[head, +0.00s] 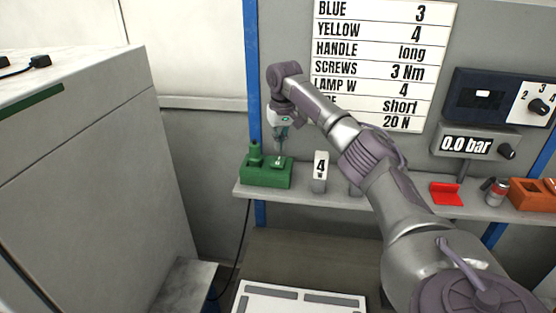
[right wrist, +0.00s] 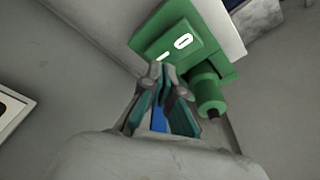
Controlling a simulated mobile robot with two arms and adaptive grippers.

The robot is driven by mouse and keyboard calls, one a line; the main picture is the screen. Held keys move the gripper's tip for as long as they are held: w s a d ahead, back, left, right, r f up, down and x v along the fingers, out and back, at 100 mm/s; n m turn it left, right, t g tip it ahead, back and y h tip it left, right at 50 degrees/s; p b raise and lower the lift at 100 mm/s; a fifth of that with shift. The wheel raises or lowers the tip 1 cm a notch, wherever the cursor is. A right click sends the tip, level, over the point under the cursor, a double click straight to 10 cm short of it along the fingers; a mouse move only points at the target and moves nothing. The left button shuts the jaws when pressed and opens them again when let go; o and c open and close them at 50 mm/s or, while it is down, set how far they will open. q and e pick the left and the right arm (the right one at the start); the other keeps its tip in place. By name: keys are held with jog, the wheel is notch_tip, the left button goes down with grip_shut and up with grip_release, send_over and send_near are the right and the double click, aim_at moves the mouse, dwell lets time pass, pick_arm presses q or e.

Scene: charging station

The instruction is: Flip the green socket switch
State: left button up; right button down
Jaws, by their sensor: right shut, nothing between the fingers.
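The green socket block (head: 264,176) stands at the left end of the grey shelf. It has a rocker switch (head: 278,164) with a white mark on the right and a round green plug (head: 254,154) on the left. My right gripper (head: 279,152) points down just above the switch, with its fingers shut and empty. In the right wrist view the fingertips (right wrist: 166,70) overlap the edge of the green switch plate (right wrist: 180,42), which shows white marks for 0 and 1. I cannot tell whether they touch. The green plug (right wrist: 207,92) is beside the fingers. My left gripper is not in view.
A white block marked 4 (head: 320,172) stands right of the socket on the shelf (head: 300,196). Further right are a red holder (head: 446,193), a small can (head: 496,190) and an orange block (head: 532,196). A black cable (head: 240,240) hangs below the shelf's left end.

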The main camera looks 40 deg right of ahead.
aim_at(279, 158)
jog(key=shift+r, duration=2.15)
jog(key=shift+f, duration=0.1)
